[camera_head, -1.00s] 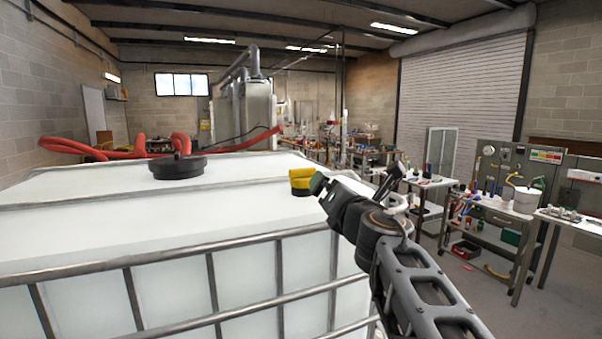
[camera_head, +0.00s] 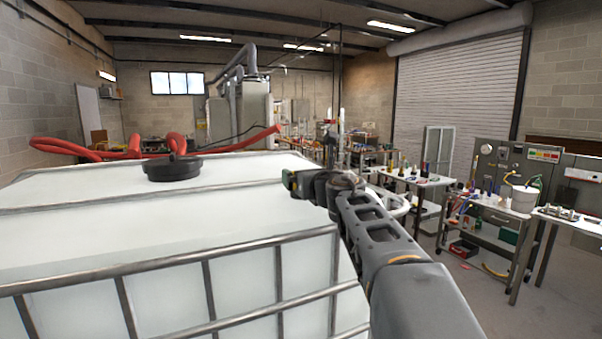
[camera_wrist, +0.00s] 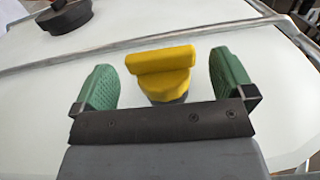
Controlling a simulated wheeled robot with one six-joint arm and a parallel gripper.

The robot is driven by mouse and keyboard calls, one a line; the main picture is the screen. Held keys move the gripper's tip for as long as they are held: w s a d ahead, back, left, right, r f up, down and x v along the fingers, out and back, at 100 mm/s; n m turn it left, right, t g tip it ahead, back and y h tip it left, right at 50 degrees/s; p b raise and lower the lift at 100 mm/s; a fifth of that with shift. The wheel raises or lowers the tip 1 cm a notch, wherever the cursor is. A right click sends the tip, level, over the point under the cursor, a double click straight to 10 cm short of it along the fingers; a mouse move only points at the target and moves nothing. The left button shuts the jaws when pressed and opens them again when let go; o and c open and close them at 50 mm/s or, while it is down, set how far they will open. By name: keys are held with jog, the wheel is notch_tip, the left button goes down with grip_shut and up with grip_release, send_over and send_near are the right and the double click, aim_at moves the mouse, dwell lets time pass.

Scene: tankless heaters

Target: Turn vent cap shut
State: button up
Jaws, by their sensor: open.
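The yellow vent cap (camera_wrist: 163,73) has a raised bar handle and stands on a grey base on the white tank top. In the wrist view it lies between and slightly beyond the two green finger pads of my gripper (camera_wrist: 164,84). The gripper is open, with a clear gap on each side of the cap. In the head view my gripper (camera_head: 291,184) is over the right part of the tank top, and the yellow cap is hidden behind it.
The white tank (camera_head: 100,228) has a metal cage with a bar across its top. A large black lid (camera_head: 173,168) sits farther left, and red hoses (camera_head: 95,150) run behind. Workbenches (camera_head: 505,210) stand to the right. The tank top around the cap is mostly clear.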

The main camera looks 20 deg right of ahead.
jog(key=shift+w, duration=1.25)
jog(key=shift+c, duration=0.4)
jog(key=c, duration=0.7)
